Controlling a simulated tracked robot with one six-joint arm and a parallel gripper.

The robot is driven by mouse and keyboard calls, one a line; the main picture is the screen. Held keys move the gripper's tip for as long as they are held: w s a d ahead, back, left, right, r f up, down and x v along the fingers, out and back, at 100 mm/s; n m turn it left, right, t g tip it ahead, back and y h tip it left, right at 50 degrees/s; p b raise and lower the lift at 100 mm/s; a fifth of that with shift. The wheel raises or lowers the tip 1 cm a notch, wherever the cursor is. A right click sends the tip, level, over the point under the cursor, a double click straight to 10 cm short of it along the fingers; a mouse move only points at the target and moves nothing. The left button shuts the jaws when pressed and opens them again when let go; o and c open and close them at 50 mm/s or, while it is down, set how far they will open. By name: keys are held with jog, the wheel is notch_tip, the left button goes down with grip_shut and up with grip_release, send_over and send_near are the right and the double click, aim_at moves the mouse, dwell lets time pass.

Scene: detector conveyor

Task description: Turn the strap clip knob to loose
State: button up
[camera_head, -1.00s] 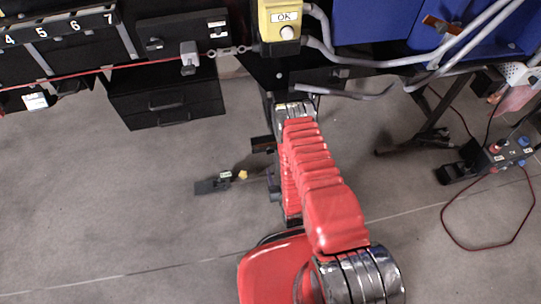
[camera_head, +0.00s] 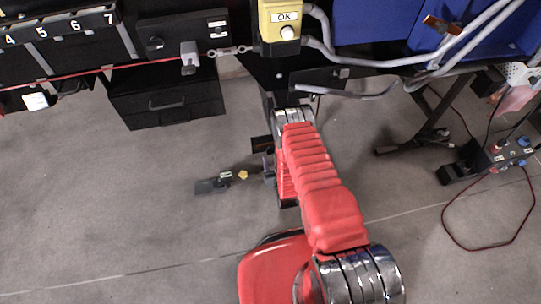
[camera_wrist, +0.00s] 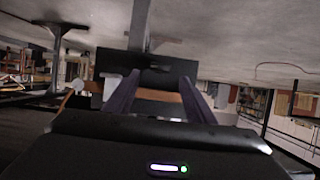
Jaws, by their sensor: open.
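A small yellow knob (camera_head: 243,174) shows low at centre left in the head view, at the end of a dark flat piece (camera_head: 206,186) with a small white label (camera_head: 226,175). It looks like the strap clip knob, but the label is too small to read and its setting cannot be told. My gripper (camera_wrist: 160,78) shows in the wrist view with its two fingers apart and nothing clearly held. In the head view my wrist end is just right of the yellow knob, apart from it, and my arm partly hides the gripper.
A black drawer unit (camera_head: 166,103) stands behind on the left. A yellow OK box (camera_head: 281,22) hangs above my arm, with grey hoses to its right. A black control box (camera_head: 495,155) with a red cable is at right. Grey floor is clear at lower left.

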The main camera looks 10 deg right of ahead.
aim_at(271, 153)
jog(key=shift+x, duration=2.4)
jog(key=shift+c, duration=0.4)
